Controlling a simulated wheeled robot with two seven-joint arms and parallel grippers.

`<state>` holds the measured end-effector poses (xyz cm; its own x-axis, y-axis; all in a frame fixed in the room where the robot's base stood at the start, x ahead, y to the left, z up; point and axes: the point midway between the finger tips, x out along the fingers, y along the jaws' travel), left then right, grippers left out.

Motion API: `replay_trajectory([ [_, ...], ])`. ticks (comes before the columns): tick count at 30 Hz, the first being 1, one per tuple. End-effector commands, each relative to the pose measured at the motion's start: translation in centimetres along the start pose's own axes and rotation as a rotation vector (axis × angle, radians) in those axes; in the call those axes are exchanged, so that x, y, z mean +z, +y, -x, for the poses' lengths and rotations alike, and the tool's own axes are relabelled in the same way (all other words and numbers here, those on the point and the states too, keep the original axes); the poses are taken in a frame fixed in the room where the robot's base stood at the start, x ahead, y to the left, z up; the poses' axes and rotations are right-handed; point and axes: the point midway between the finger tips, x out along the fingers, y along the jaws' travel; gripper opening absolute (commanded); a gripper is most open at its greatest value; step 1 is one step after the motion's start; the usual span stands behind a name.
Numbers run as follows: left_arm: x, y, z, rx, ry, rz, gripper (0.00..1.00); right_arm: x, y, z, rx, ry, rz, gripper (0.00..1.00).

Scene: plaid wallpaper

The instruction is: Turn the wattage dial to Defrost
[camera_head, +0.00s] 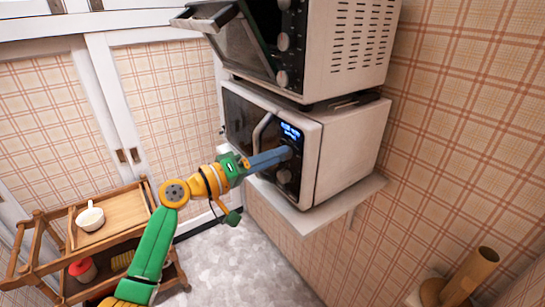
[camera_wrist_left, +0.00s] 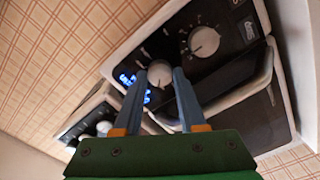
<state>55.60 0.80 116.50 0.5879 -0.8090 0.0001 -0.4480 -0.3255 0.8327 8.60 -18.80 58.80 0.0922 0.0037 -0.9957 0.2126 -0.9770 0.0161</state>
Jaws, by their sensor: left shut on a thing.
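The white microwave (camera_head: 350,150) stands on a wall shelf, with a dark control panel and a lit blue display (camera_head: 290,131). My left gripper (camera_head: 287,153) reaches the panel just below the display. In the left wrist view its two blue fingers (camera_wrist_left: 160,74) sit on either side of a round grey dial (camera_wrist_left: 159,70), closed on it. A second dial (camera_wrist_left: 203,41) with marks around it is free; in the head view it is the lower dial (camera_head: 284,176). I cannot read the dial labels or tell which setting is pointed at. My right gripper is not in view.
A toaster oven (camera_head: 345,45) with its door open stands on top of the microwave. The white shelf (camera_head: 300,217) edge juts out below. The floor (camera_head: 235,265) between is clear.

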Motion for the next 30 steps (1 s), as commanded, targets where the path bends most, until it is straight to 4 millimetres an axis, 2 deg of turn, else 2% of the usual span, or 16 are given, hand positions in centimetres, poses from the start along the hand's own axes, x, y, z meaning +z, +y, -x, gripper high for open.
replay_trajectory([
  [7, 0.0, 0.0, 0.0, 0.001, 0.001, -0.001, 0.00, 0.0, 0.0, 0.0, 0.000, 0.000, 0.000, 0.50],
  [8, 0.0, 0.0, 0.0, 0.001, 0.001, -0.001, 0.48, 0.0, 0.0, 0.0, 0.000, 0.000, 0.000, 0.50],
  [10, 0.0, 0.0, 0.0, 0.001, 0.001, -0.001, 0.67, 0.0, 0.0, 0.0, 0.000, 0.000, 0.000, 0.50],
  [11, 0.0, 0.0, 0.0, 0.001, 0.001, -0.001, 0.70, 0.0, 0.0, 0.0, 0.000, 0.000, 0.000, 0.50],
  [20, 0.0, -0.1, 0.3, 0.001, 0.002, -0.003, 0.70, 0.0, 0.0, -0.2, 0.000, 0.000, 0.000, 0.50],
  [27, 0.3, -0.5, 5.1, -0.002, 0.001, -0.006, 0.70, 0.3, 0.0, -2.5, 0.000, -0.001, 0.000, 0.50],
  [30, 0.1, -0.3, 6.5, 0.000, 0.002, -0.004, 0.70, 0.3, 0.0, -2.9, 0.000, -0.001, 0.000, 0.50],
])
